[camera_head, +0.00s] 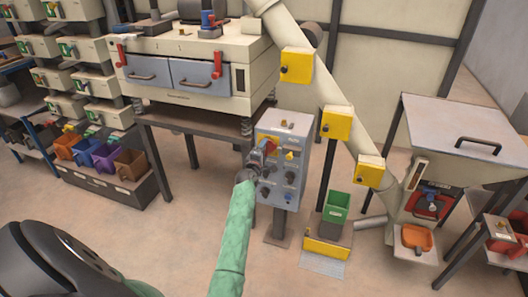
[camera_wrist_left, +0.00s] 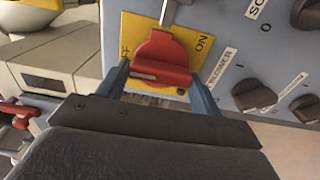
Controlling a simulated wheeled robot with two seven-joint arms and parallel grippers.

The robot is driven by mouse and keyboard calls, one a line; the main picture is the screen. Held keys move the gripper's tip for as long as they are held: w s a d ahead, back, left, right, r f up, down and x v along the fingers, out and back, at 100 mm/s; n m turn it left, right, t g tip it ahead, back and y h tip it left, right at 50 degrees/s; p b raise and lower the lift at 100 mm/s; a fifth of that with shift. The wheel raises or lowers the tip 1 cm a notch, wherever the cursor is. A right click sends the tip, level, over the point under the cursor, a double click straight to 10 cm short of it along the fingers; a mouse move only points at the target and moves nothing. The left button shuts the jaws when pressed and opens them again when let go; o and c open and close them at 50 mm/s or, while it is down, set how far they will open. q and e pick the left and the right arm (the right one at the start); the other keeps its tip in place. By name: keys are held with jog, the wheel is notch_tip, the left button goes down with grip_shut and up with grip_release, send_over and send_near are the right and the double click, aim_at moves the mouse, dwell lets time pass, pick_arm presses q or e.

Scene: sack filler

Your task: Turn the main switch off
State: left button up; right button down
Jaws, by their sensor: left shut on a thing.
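The main switch is a red rotary handle (camera_wrist_left: 163,56) on a yellow plate (camera_wrist_left: 134,30) on the front of a grey control box (camera_head: 290,130). In the left wrist view, "ON" reads on the plate to the right of the handle, and part of another label shows to its left. My left gripper (camera_head: 262,156) is at the upper left of the box front. In the left wrist view its blue fingers (camera_wrist_left: 160,78) stand on either side of the red handle, shut on it. Which mark the handle points at is hard to tell. My right gripper is not in view.
Black knobs (camera_wrist_left: 254,97) with labels sit right of the switch. A sieve machine (camera_head: 190,75) stands behind left, bins (camera_head: 108,163) at far left. A slanted pipe (camera_head: 335,105) with yellow boxes (camera_head: 337,123) and a hopper (camera_head: 465,130) are at right. The front floor is clear.

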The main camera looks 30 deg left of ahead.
pick_arm(q)
jog(key=o, duration=1)
jog(key=shift+a, duration=0.1)
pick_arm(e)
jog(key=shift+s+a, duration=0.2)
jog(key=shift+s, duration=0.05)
pick_arm(q)
jog(key=b+v, duration=0.1)
jog(key=v, duration=0.6)
jog(key=shift+s, duration=0.4)
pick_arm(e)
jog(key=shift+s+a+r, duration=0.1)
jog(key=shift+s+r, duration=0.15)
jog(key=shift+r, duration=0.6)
